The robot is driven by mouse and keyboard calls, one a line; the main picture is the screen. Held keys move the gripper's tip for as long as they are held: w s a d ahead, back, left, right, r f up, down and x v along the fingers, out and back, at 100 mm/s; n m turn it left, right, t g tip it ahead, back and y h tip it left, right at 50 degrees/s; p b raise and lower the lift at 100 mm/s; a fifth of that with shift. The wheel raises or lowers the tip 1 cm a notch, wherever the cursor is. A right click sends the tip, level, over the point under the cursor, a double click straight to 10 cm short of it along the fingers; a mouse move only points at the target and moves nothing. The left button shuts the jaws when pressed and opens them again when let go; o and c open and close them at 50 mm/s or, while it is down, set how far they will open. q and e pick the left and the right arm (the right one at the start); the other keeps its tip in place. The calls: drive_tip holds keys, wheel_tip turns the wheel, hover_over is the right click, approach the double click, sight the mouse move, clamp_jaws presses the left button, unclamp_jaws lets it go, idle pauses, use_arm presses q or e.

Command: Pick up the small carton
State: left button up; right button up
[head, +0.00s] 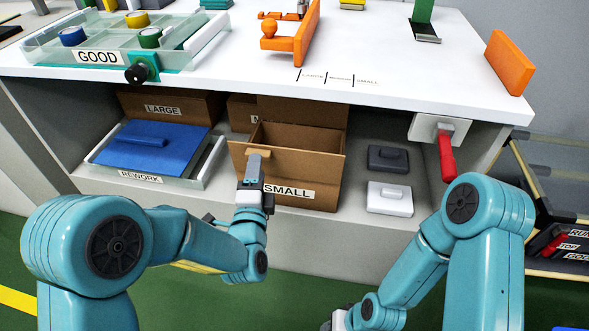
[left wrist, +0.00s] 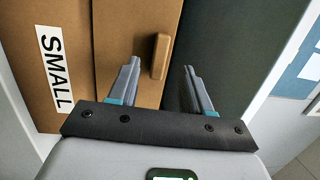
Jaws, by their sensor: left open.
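The small carton (head: 316,168) is an open brown box with a white SMALL label, on the shelf under the white table. In the left wrist view its brown wall (left wrist: 115,40) fills the left half, with the label turned sideways. A brown tab (left wrist: 159,57) sticks out from the carton's side. My left gripper (head: 256,160) is at the carton's left front corner. In the left wrist view its open fingers (left wrist: 162,66) stand on either side of the tab, with gaps visible. My right gripper (head: 338,320) barely shows at the bottom edge; its jaws are hidden.
A LARGE carton (head: 180,106) and another brown carton stand behind on the shelf. A REWORK tray (head: 205,175) with a blue lid is at left. Dark (head: 388,157) and white (head: 390,199) blocks lie at right. A red handle (head: 447,160) hangs beside the shelf.

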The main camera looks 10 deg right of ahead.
use_arm(q)
drive_tip(key=shift+w+d, duration=0.15)
drive_tip(key=shift+w, duration=0.6)
drive_tip(key=shift+w+d, duration=0.1)
drive_tip(key=shift+w, duration=0.6)
clamp_jaws()
drive_tip(key=shift+r, duration=0.1)
